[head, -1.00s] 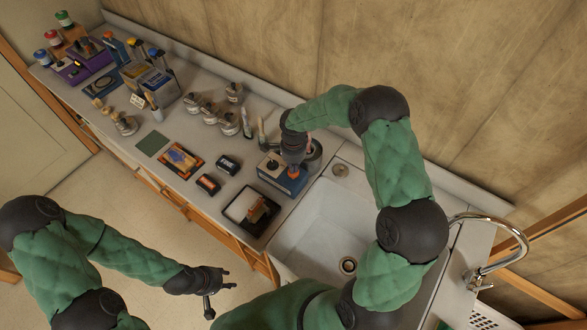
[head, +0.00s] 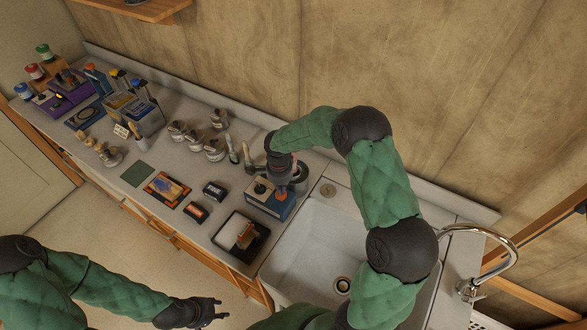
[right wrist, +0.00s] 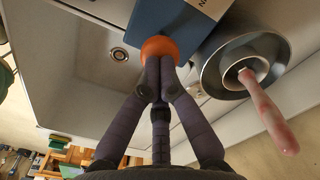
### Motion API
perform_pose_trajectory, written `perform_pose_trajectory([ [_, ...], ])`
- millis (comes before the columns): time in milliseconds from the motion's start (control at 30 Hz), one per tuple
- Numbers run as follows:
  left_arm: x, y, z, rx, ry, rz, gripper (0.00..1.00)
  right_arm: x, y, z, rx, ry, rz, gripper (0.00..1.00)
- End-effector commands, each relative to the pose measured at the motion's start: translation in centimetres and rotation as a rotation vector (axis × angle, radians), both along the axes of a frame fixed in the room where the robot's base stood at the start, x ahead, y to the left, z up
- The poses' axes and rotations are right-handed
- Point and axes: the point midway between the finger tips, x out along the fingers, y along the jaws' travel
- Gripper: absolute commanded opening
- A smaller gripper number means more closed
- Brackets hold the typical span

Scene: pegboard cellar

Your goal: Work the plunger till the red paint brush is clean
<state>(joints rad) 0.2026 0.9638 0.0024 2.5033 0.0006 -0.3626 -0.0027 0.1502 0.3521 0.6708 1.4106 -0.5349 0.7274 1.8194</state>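A blue and white box (head: 258,200) with an orange knob (head: 282,196) on it stands beside the sink. My right gripper (right wrist: 160,70) has its fingers drawn together against the orange knob (right wrist: 160,47), which shows past the fingertips. A metal cup (right wrist: 218,70) sits next to the box; it also shows in the head view (head: 301,178). The brush's pinkish-red handle (right wrist: 272,118) slants up out of the cup, and its bristles are hidden inside. My left gripper (head: 222,309) hangs empty and open in front of the counter.
The white sink (head: 315,245) with a curved tap (head: 490,232) lies right of the box. A black tray (head: 240,237) and two small dark blocks stand to the left. Several jars (head: 214,150) and brushes stand behind. The wall closes the back of the counter.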

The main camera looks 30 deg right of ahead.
Motion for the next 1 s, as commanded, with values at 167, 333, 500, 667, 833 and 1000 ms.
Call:
perform_pose_trajectory([
  [167,0.0,0.0,0.0,0.000,0.000,0.000,0.40,0.0,0.0,0.0,0.000,0.000,0.000,0.00],
  [333,0.0,0.0,-0.5,0.000,0.000,0.000,0.40,0.0,0.0,-0.5,0.000,0.000,0.000,0.00],
  [500,0.0,0.0,-1.5,0.000,0.000,0.000,0.40,0.0,0.0,-1.5,0.000,0.000,0.000,0.00],
  [667,0.0,0.0,-2.3,0.000,0.000,0.000,0.40,0.0,0.0,-2.3,0.000,0.001,0.000,0.00],
  [833,0.0,0.0,-3.1,0.000,0.000,0.000,0.40,-0.1,0.0,-3.2,0.000,0.001,0.000,0.00],
  [1000,0.0,0.0,-3.4,0.000,0.000,0.000,0.40,-0.1,0.0,-3.5,0.000,0.002,0.000,0.00],
])
